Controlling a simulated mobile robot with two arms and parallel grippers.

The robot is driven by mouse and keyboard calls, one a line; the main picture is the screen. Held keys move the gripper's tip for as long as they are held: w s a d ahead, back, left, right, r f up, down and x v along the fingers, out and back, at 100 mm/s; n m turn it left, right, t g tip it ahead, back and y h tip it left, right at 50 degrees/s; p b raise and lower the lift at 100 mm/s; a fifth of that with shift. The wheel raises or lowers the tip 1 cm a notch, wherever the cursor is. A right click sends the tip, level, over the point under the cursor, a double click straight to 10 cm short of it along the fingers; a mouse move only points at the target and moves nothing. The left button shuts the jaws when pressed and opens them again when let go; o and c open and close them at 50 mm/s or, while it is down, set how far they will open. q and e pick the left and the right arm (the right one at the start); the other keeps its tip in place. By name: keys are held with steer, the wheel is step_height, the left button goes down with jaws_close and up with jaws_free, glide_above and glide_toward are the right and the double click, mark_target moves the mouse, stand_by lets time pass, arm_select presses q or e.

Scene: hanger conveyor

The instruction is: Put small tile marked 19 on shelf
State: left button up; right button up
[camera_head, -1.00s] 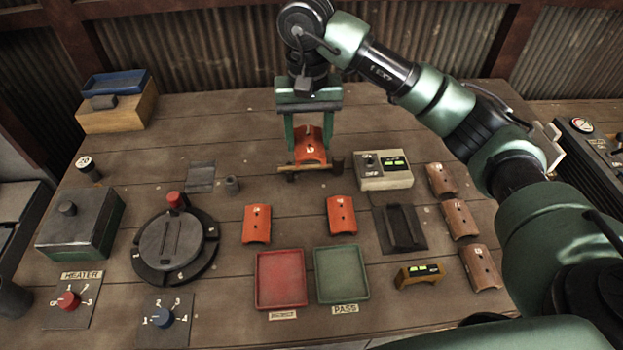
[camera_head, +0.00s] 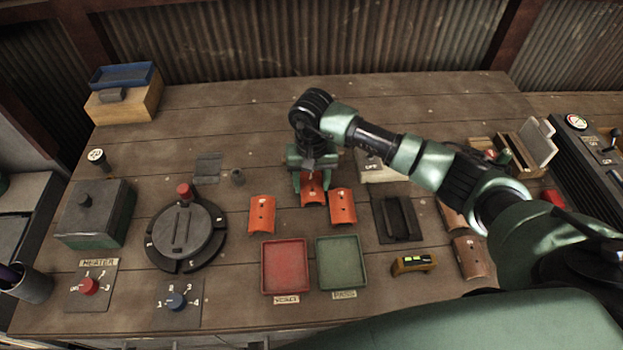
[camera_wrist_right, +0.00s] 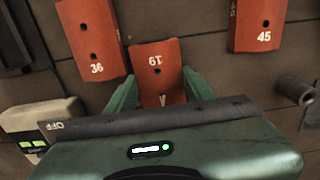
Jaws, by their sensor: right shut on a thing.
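The orange-red curved tile marked 19 (camera_wrist_right: 159,72) is between the fingers of my right gripper (camera_wrist_right: 160,94) in the wrist view. Its number appears upside down there. In the head view the tile (camera_head: 312,190) sits between the green fingers of my right gripper (camera_head: 312,181), which is shut on it. I cannot tell whether it touches the table. Tile 36 (camera_head: 342,206) is close to its right and tile 45 (camera_head: 262,214) is farther left; they also show in the wrist view as tile 36 (camera_wrist_right: 90,40) and tile 45 (camera_wrist_right: 258,22). No shelf is clearly identifiable. My left gripper is out of view.
A red tray (camera_head: 286,267) and a green tray (camera_head: 343,264) lie in front. A dark holder (camera_head: 397,219) and brown tiles (camera_head: 470,257) are to the right. A black turntable (camera_head: 186,233) is at left. A wooden rack (camera_head: 511,158) stands at back right. The back middle table is clear.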

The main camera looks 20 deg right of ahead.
steer(key=shift+f+b, duration=0.2)
steer(key=shift+b, duration=0.1)
steer(key=o, duration=1.4)
steer(key=shift+r, duration=0.1)
